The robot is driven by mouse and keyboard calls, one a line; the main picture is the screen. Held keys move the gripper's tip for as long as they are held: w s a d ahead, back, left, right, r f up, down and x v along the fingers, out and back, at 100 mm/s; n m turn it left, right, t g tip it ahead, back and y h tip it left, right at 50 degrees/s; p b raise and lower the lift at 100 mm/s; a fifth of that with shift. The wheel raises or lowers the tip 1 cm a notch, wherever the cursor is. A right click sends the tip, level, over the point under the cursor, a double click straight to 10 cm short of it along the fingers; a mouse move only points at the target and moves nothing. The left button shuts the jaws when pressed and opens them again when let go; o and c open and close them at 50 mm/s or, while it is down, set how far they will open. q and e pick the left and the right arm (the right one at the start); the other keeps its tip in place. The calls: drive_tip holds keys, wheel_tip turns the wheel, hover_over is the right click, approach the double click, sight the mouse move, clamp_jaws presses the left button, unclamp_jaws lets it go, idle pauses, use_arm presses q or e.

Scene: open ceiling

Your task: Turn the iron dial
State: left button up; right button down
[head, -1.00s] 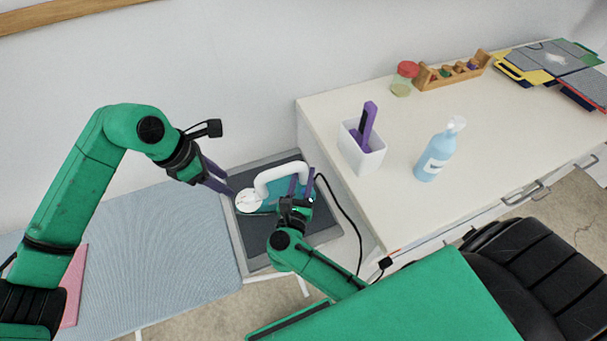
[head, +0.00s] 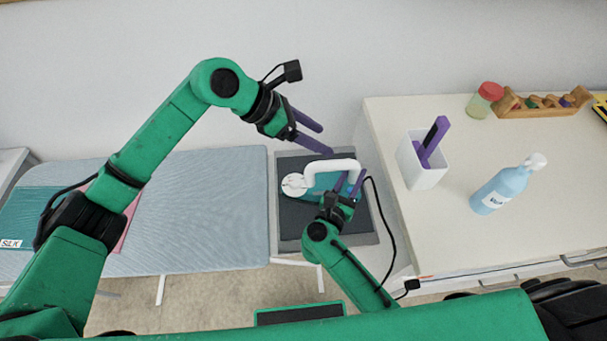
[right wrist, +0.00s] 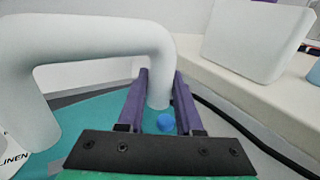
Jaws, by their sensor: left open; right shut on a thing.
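The iron has a teal body (head: 322,182) and a white arched handle (head: 334,165). It lies on a dark rest pad (head: 295,222). Its round white dial (head: 295,185) is at the left end; in the right wrist view a white part marked "LINEN" (right wrist: 14,155) shows at the left edge. My right gripper (head: 354,178) is shut on the rear post of the handle, which also shows between the purple fingers in the right wrist view (right wrist: 158,88). My left gripper (head: 327,140) is open and empty, above and behind the iron, apart from the dial.
A blue-grey ironing board (head: 200,200) extends left, with a pink cloth (head: 130,222) on it. A white counter (head: 440,235) at right holds a white holder (head: 425,165), a blue bottle (head: 505,188), a red-lidded jar (head: 485,102) and a wooden rack (head: 540,103). A black cord (head: 390,215) runs beside the iron.

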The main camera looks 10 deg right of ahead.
use_arm(q)
drive_tip(key=w+d+r+n+t+h, duration=0.25)
drive_tip(key=r+n+h, duration=0.25)
drive_tip(key=r, duration=0.6)
drive_tip(key=w+d+r+n+t+h, duration=0.1)
drive_tip(key=d+r+n+h, duration=0.35)
drive_tip(key=r, duration=0.55)
drive_tip(key=w+a+r+n+t+y, duration=0.25)
drive_tip(key=w+n+t, duration=0.35)
drive_tip(key=n, duration=0.4)
drive_tip(key=w+a+r+n+t+y, duration=0.1)
drive_tip(key=w+a+n+t+y, duration=0.15)
drive_tip(key=w+n+t, duration=0.55)
drive_tip(key=n+g+y, duration=1.4)
drive_tip(key=n+g, duration=0.1)
drive_tip(key=g, duration=0.3)
hover_over(295, 181)
wheel_tip(295, 181, down, 29)
wheel_tip(295, 181, down, 12)
drive_tip(key=shift+r, duration=0.1)
clamp_jaws()
